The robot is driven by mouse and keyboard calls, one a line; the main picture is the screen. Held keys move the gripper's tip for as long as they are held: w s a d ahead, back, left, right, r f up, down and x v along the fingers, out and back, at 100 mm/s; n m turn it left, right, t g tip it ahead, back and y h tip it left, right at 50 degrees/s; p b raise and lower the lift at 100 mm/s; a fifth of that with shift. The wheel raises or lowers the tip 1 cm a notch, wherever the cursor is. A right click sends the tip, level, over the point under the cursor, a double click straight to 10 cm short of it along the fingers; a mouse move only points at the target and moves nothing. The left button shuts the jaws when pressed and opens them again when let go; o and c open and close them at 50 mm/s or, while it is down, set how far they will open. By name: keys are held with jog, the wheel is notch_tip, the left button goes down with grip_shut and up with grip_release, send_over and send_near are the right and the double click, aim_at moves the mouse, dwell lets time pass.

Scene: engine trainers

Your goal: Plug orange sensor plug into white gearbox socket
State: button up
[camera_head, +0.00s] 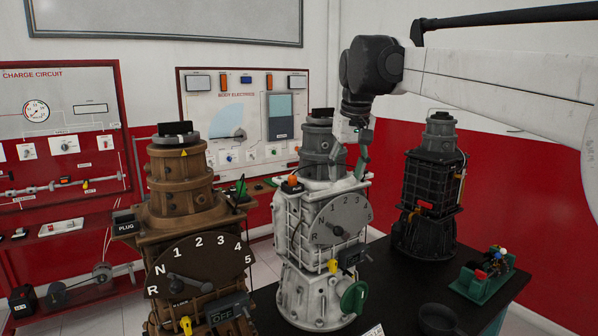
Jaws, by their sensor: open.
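The white gearbox (300,225) stands upright on the dark table, with a grey gear dial on its front and a dark grey upper housing. A small orange plug-like part (291,182) shows at its upper left shoulder; I cannot tell whether it is seated or loose. Which opening is the socket is too small to tell. My gripper (350,160) is open, pointing down by the right side of the gearbox's upper housing. Its fingers look apart and empty. The orange part is to the left of and below it; I cannot tell whether the gripper touches the gearbox.
A brown gearbox (190,235) stands close on the left, and a black gearbox (432,190) at the right back. A green-based model (483,275) and a dark round bowl (438,318) are at the right. Training panels (245,120) stand behind. Bare table shows between the white and black gearboxes.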

jog(key=w+a+r+n+g+p, duration=0.1)
jog(key=w+a+r+p, duration=0.4)
jog(key=w, duration=0.5)
jog(key=n+g+p, duration=0.1)
jog(key=g+p, duration=0.1)
jog(key=p, duration=0.3)
send_over(293, 182)
jog(key=w+d, duration=0.1)
notch_tip(293, 182, down, 2)
jog(key=shift+w+a+f+n+h+p, duration=0.3)
jog(key=shift+a+f+p, duration=0.15)
jog(key=shift+a+f, duration=0.25)
jog(key=shift+f+b, duration=0.55)
jog(key=shift+f, duration=0.4)
jog(key=shift+s+f, duration=0.1)
jog(key=shift+f, duration=2.7)
